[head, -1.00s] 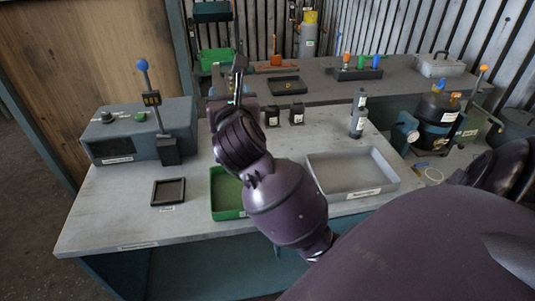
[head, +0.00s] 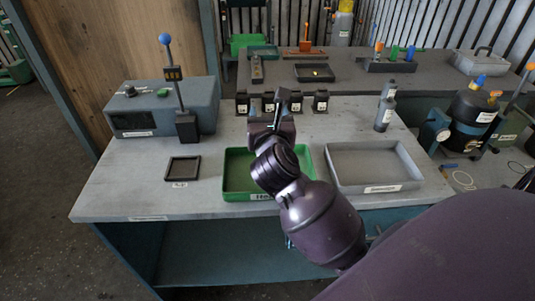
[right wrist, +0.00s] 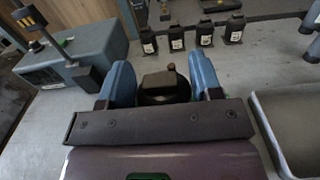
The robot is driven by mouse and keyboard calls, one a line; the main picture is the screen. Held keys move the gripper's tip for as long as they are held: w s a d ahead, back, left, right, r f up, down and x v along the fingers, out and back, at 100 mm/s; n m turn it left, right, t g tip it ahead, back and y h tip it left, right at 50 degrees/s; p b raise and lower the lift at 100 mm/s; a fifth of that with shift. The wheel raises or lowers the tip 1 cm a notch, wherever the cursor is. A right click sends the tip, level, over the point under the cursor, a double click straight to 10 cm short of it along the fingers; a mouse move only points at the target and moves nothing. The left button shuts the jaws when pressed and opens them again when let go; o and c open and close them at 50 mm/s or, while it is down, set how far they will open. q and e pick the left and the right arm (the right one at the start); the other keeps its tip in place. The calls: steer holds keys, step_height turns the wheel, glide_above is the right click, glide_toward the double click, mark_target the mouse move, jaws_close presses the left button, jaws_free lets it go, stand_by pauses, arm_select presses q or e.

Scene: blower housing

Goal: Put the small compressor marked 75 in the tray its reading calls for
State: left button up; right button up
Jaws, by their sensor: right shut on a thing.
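My right gripper (head: 274,112) is above the worktable, behind the green tray in the head view. In the right wrist view, its two blue fingers (right wrist: 163,76) are shut on a small dark compressor (right wrist: 165,90) with a round body and a reddish-brown top. No 75 mark is readable on it. The green tray (head: 232,194) has a front label partly covered by my arm. The grey tray (head: 376,188) stands right of it and looks empty. The test station (head: 160,108) has a blue-knobbed lever and a small display, unreadable here. My left gripper is not in view.
Several small black compressors (head: 242,102) with white labels stand in a row at the table's back. A black square pad (head: 183,169) lies left of the green tray. A grey bottle (head: 385,107) stands behind the grey tray. The front left table is clear.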

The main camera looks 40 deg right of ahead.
step_height(320, 180, down, 4)
steer(key=shift+f+b, duration=0.15)
steer(key=shift+b, duration=0.3)
steer(key=shift+f, duration=0.35)
step_height(320, 180, down, 5)
steer(key=shift+r+b, duration=0.1)
steer(key=shift+b, duration=0.65)
steer(key=shift+f, duration=0.55)
steer(key=o, duration=1.3)
